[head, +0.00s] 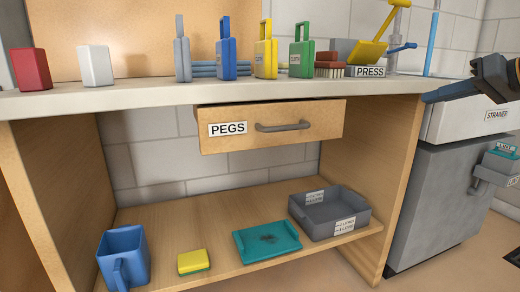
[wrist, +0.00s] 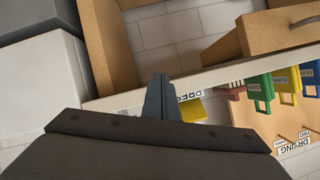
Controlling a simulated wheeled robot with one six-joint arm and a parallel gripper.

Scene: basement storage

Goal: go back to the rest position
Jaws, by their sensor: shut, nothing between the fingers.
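My gripper (head: 426,98) reaches in from the right edge of the head view, in front of the counter's right end and the grey cabinet. It also shows in the wrist view (wrist: 160,78), where its two blue-grey fingers are together with nothing between them. It is apart from everything around it. Most of my arm lies outside the head view.
The counter (head: 110,98) carries red and white blocks, several coloured tags and a press. The PEGS drawer (head: 285,122) is below. A blue jug (head: 122,255), sponge (head: 193,262), teal tray (head: 267,243) and grey bin (head: 330,212) sit on the shelf. A grey cabinet (head: 435,190) stands right.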

